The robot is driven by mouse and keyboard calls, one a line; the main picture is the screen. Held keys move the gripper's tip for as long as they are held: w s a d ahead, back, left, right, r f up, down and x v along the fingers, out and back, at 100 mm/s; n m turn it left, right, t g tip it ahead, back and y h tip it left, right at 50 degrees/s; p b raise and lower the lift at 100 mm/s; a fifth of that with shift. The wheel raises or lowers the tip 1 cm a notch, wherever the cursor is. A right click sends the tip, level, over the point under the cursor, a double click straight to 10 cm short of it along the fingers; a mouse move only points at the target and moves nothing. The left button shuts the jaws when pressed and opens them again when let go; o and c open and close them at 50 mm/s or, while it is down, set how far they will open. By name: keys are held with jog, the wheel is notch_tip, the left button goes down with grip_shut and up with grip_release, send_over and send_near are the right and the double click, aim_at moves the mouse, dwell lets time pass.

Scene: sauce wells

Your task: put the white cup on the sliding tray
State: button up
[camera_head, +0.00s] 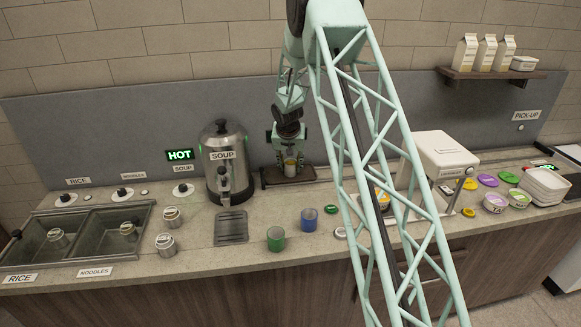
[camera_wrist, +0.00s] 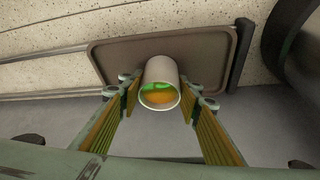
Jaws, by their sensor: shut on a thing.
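The white cup (camera_wrist: 161,98) is between the two fingers of my gripper (camera_wrist: 160,86), which are shut on it from both sides. Something orange and green shows inside the cup. In the head view the cup (camera_head: 290,166) is small and partly covered by my gripper (camera_head: 289,158). The brown sliding tray (camera_wrist: 112,60) lies behind the cup in the wrist view. In the head view the tray (camera_head: 275,180) is below the cup, against the back panel. I cannot tell whether the cup touches it.
The steel soup urn (camera_head: 226,165) stands left of the tray. A green cup (camera_head: 276,239) and a blue cup (camera_head: 309,220) stand on the counter in front. A white machine (camera_head: 440,158) stands to the right. Bare counter lies between tray and cups.

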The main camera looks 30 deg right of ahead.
jog(key=shift+f, duration=0.1)
jog(key=o, duration=1)
jog(key=shift+r, duration=0.35)
jog(key=shift+p+v, duration=0.35)
jog(key=shift+v, duration=5.4)
jog(key=shift+s+a, duration=0.1)
